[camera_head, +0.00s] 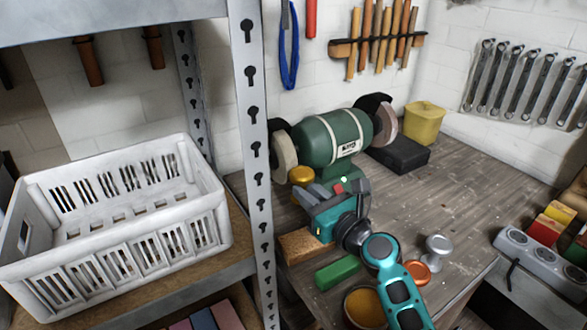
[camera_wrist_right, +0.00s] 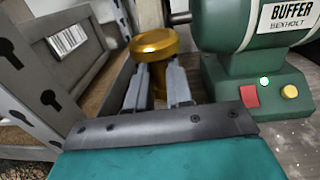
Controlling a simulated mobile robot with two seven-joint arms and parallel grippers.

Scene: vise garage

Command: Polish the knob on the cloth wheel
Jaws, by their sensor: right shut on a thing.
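The brass knob (camera_head: 301,175) is held in my right gripper (camera_head: 306,188), beside the lower edge of the pale left cloth wheel (camera_head: 284,158). I cannot tell whether knob and wheel touch. In the right wrist view the knob (camera_wrist_right: 154,44) sits at the tips of the two fingers (camera_wrist_right: 157,82), its round face outward. The green buffer (camera_head: 336,137) stands at the back of the bench. Its base shows a lit green light (camera_wrist_right: 264,81), a red switch (camera_wrist_right: 249,96) and a yellow button (camera_wrist_right: 289,91). My left gripper is not in view.
A grey metal shelf post (camera_head: 254,150) stands close left of the wheel, with a white crate (camera_head: 115,225) on the shelf.

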